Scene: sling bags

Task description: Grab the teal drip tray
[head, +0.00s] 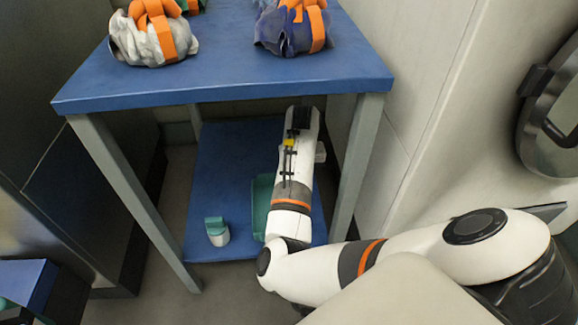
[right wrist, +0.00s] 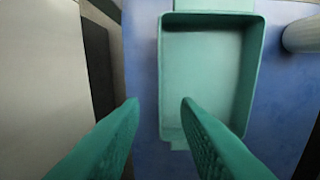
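The teal drip tray (right wrist: 205,75) is a shallow rectangular tray with raised walls and a small tab at each short end. It lies on the blue lower shelf of the table. In the head view, only a strip of the tray (head: 262,205) shows, the rest hidden behind my right arm. In the right wrist view, my right gripper (right wrist: 160,104) is open and empty, its teal fingers apart. In that picture the tray's left wall lies between the two fingertips. How high the fingers are above it I cannot tell. My left gripper is not in view.
The blue lower shelf (head: 225,155) holds a white and teal cup-like object (head: 217,231) beside the tray. Table legs (head: 357,160) and the blue tabletop (head: 225,80) frame the shelf. Wrapped bags with orange straps (head: 152,38) sit on top. A pale wall (head: 425,75) stands at right.

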